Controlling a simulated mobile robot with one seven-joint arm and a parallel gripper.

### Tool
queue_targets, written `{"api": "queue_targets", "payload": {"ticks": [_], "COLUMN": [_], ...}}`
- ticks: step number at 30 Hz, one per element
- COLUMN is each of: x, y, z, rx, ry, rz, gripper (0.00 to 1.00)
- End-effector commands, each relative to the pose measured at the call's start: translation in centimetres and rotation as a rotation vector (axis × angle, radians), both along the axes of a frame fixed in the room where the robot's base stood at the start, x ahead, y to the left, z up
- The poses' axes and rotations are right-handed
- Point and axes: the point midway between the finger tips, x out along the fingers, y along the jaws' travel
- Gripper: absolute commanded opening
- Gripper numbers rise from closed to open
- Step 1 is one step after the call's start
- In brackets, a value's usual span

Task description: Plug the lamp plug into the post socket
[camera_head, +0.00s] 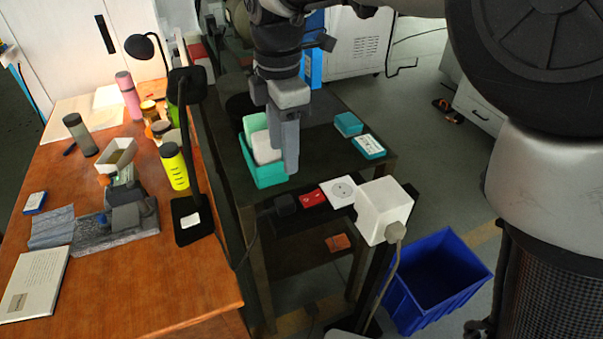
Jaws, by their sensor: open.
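My gripper (285,160) points down over the dark bench, its fingers in front of a green bin; it is open and I see nothing held in it. A black desk lamp (188,150) stands on the wooden table, its base near the right edge. A dark cable runs from the lamp down past the table edge toward a black block (285,204), which may be the lamp plug. A white plate with a round socket (342,189) lies beside a red switch panel. A white box (384,210) stands nearer, with a grey plug-like piece and cable on its side.
The green bin (266,175) on the bench holds a pale block. Two teal boxes (368,147) lie at the bench's right. A blue crate (437,280) is on the floor. Bottles, a small scale-like device and papers crowd the wooden table (120,290). My arm covers the upper right.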

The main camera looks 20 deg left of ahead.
Motion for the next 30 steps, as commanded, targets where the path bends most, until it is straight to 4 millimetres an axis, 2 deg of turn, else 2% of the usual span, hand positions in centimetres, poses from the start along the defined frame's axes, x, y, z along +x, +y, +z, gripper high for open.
{"api": "queue_targets", "payload": {"ticks": [1, 6, 12, 17, 27, 30], "x": [-0.1, -0.1, 0.0, 0.0, 0.0, 0.0], "y": [0.0, 0.0, 0.0, 0.0, 0.0, 0.1], "z": [-1.4, -5.2, -8.8, -10.0, -10.1, -11.1], "rx": [-0.003, -0.003, -0.003, -0.001, -0.001, -0.002], "ry": [0.004, 0.004, 0.002, 0.000, 0.001, 0.002], "rz": [0.000, 0.000, 0.000, 0.001, 0.000, 0.000], "gripper": [0.50, 0.50, 0.50, 0.50, 0.50, 0.50]}}
